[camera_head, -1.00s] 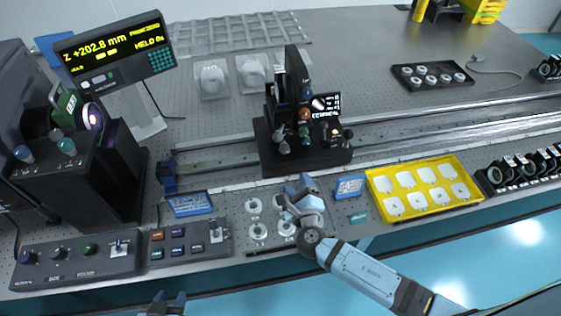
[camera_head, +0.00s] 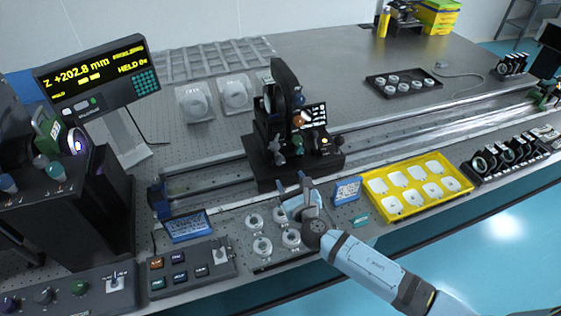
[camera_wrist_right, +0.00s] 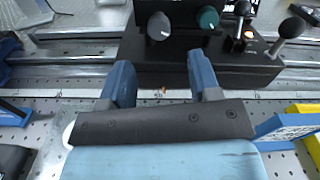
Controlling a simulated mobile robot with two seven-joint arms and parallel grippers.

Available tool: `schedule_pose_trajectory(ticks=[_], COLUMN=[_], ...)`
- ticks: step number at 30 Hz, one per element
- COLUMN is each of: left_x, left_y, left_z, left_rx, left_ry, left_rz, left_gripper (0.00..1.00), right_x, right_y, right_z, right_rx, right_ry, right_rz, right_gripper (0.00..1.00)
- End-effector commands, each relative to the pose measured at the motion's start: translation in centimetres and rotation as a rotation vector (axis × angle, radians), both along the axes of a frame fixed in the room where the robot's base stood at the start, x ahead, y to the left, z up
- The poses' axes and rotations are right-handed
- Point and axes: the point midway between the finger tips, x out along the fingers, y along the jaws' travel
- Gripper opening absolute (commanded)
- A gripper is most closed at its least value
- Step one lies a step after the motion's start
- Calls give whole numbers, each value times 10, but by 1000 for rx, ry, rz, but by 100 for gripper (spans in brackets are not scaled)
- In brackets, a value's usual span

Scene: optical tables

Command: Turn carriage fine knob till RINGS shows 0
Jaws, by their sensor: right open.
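The black carriage (camera_head: 292,168) stands on the rail. Its front bears a grey knob (camera_wrist_right: 159,26) and a teal knob (camera_wrist_right: 208,18); I cannot tell which is the fine knob. A small dark screen (camera_head: 313,115) is on the carriage; its text, including any RINGS value, is too small to read. My right gripper (camera_head: 304,184) is open and empty, just in front of the carriage. In the right wrist view its fingers (camera_wrist_right: 160,78) point toward the grey knob, apart from it, over the scale strip. My left gripper is out of view.
A display (camera_head: 95,83) at left reads Z +202.8 mm and HELD. Black ball levers (camera_wrist_right: 291,27) rise right of the knobs. A yellow tray (camera_head: 372,180) and a blue-framed card (camera_head: 347,190) lie to the right. Ring mounts (camera_head: 262,246) lie beside my right gripper.

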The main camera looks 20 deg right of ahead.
Motion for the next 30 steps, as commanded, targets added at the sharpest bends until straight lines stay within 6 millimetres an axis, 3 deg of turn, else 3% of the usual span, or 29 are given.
schedule_pose_trajectory(ticks=[6, 12, 25, 26, 30], left_x=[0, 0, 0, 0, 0], left_y=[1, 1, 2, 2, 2], left_z=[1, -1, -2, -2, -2], left_rx=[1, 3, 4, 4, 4], left_ry=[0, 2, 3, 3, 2], left_rz=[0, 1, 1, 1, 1], left_gripper=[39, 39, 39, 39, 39], right_x=[48, 76, 87, 87, 87], right_y=[2, 3, 3, 3, 3], right_z=[1, 0, 0, 0, 0], right_rx=[-2, -1, -1, -1, -1], right_ry=[-1, 0, 0, 0, 0], right_rz=[-1, 0, 1, 1, 1], right_gripper=[57, 57, 57, 55, 22])
